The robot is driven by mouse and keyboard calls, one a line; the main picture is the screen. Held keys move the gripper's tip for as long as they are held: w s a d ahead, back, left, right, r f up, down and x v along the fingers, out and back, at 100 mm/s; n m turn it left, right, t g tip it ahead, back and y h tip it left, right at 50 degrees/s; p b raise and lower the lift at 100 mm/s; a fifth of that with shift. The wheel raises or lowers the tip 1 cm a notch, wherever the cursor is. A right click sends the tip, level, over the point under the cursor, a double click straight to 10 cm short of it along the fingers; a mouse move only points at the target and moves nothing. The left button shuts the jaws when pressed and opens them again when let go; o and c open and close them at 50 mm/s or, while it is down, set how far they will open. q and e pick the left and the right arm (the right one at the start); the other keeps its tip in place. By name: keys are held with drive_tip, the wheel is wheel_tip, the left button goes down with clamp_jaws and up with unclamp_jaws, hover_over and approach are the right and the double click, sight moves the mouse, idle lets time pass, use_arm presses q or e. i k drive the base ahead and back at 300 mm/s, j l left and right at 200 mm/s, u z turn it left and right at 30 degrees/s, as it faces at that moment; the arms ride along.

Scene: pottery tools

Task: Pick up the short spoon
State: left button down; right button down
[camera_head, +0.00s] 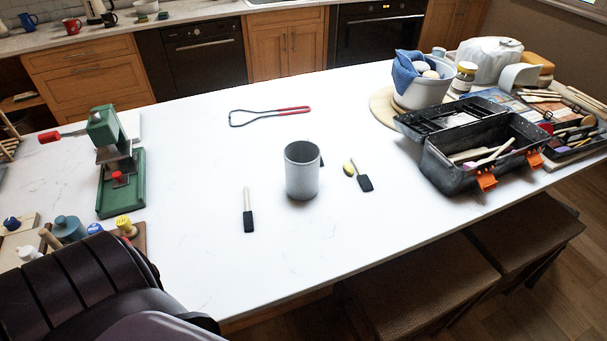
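A small tool with a pale handle and a black end (248,212) lies on the white table, left of a grey cylindrical cup (302,172). Another short tool with a black end (364,181) lies right of the cup, beside a small yellow-green piece (349,170). A dark bit of something shows behind the cup's right side, mostly hidden. I cannot tell for sure which of these is the short spoon. A wire loop tool with a red handle (292,110) lies farther back. Neither gripper is in view.
An open black toolbox (455,177) with orange latches stands at the right, near a white bowl (424,96) with a blue cloth. A green press (120,183) and stamps stand at the left. The table (200,260) around the cup is mostly clear.

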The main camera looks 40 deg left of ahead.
sight(493, 157)
drive_tip(key=u, duration=0.2)
drive_tip(key=i+l+u, duration=0.25)
drive_tip(key=l+u, duration=0.25)
drive_tip(key=i+l+u, duration=0.1)
drive_tip(key=l+u, duration=0.15)
drive_tip(key=l, duration=0.1)
